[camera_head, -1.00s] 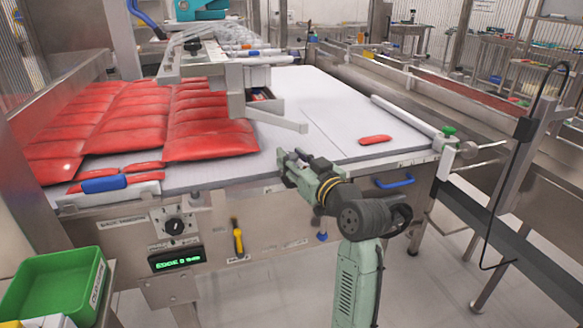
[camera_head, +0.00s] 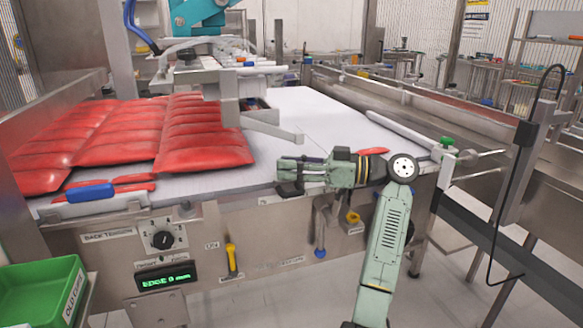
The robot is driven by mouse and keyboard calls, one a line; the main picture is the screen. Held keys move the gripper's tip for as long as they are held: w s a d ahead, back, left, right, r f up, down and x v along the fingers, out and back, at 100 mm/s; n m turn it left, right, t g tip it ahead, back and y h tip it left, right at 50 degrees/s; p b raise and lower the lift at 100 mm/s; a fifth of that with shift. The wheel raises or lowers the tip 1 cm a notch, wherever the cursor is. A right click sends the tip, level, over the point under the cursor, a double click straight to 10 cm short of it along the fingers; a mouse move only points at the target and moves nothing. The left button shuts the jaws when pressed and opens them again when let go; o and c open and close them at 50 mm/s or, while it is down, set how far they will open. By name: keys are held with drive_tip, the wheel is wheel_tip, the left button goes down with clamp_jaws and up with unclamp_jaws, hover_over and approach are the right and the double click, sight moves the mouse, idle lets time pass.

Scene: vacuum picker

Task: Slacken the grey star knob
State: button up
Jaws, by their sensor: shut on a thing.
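The grey star knob cannot be made out separately. It appears to be between the fingers, hidden by them. My wrist and forearm reach in from the right, in front of the machine's front panel.
Red pouches (camera_head: 150,135) lie on the table's left. The grey bracket arm (camera_head: 268,127) reaches over the table. The front panel carries a black dial (camera_head: 163,240), a yellow handle (camera_head: 231,258) and a blue-ended lever (camera_head: 320,252). A green bin (camera_head: 45,290) stands lower left.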

drive_tip(key=shift+w+n+g, duration=0.15)
drive_tip(key=shift+n+g, duration=0.45)
drive_tip(key=shift+g, duration=0.4)
drive_tip(key=shift+f+g, duration=0.1)
drive_tip(key=shift+g, duration=0.2)
drive_tip(key=o, duration=1.2)
drive_tip(key=d, duration=1.2)
drive_tip(key=shift+s, duration=0.2)
